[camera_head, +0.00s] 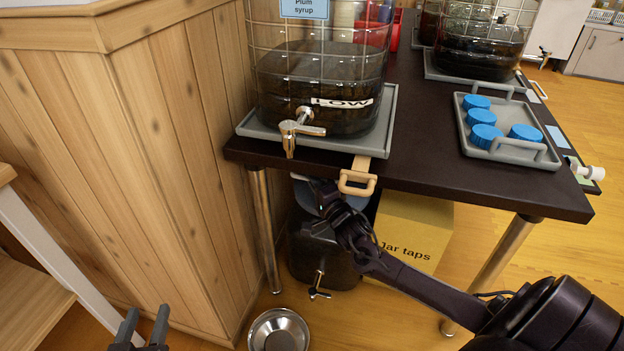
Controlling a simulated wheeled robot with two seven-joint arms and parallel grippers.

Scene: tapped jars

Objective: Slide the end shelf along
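A dark table (430,170) fills the upper middle. A tan loop handle (357,184) on a short tan strap hangs at its front edge, below a grey tray (382,125). I cannot tell which piece is the end shelf; a narrow ledge with blue and green pads (557,136) runs along the table's right end. My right gripper (322,196) is just left of and below the tan handle, under the table edge; its fingers are partly hidden and contact is unclear. My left gripper (142,328) is at the bottom left, fingers apart and empty, far from the table.
A large caged jar with a tap (318,90), marked LOW, stands on the grey tray. A tray with blue lids (508,154) is to its right. Below are a "Jar taps" box (412,235), a dark tapped jar (322,255) and a metal bowl (279,331). A wood-panelled wall (130,150) blocks the left.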

